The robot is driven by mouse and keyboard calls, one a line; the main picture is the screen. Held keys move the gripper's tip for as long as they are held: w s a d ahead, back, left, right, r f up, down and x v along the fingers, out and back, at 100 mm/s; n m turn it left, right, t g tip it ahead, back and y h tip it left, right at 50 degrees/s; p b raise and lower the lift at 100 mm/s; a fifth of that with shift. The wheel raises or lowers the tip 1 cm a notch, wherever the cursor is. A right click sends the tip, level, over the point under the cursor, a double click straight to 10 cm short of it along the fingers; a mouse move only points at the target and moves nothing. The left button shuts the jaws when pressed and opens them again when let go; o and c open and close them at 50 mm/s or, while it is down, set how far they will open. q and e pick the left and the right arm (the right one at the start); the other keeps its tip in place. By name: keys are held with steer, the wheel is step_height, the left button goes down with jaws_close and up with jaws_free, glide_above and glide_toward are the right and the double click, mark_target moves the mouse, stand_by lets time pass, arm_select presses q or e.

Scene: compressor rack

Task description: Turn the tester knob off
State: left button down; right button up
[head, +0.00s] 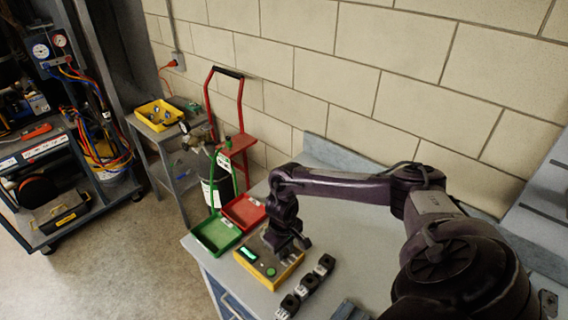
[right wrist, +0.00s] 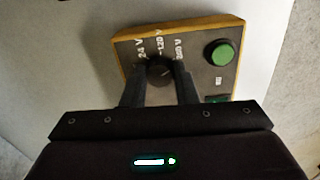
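The tester is a yellow-edged box with a dark face (head: 268,264) on the bench, with a lit green display and a green button. In the right wrist view its face (right wrist: 196,50) shows a round black knob (right wrist: 159,70) below voltage labels, and a green button (right wrist: 219,53). My right gripper (head: 285,240) is down over the tester. In the right wrist view its two fingers (right wrist: 160,85) stand on either side of the knob, very close to it; whether they touch it is unclear. The knob's exact setting is hard to read. My left gripper is out of view.
Several small dark blocks (head: 308,284) stand in a row right of the tester. A green tray (head: 216,236) and a red tray (head: 243,212) lie behind it, to the left. A red hand truck with a cylinder stands beyond the bench. The bench behind my right arm is clear.

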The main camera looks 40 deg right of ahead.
steer(key=shift+c, duration=1.4)
steer(key=shift+n, duration=0.8)
steer(key=n, duration=0.7)
steer(key=shift+d+n, duration=0.1)
steer(key=shift+n, duration=0.3)
steer(key=n+b, duration=0.1)
steer(key=n, duration=0.3)
steer(key=shift+n+b, duration=0.3)
steer(key=n+b, duration=0.2)
steer(key=n, duration=0.2)
steer(key=shift+f, duration=0.1)
steer(key=n+b, duration=0.2)
steer(key=n, duration=0.3)
steer(key=shift+w+y+b, duration=0.1)
steer(key=shift+y+b, duration=0.2)
steer(key=n+b, duration=0.2)
steer(key=n, duration=0.1)
steer(key=shift+n, duration=0.3)
arm_select(q)
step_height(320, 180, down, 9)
steer(key=b, duration=0.1)
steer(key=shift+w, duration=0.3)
arm_select(e)
steer(key=shift+n, duration=1.6)
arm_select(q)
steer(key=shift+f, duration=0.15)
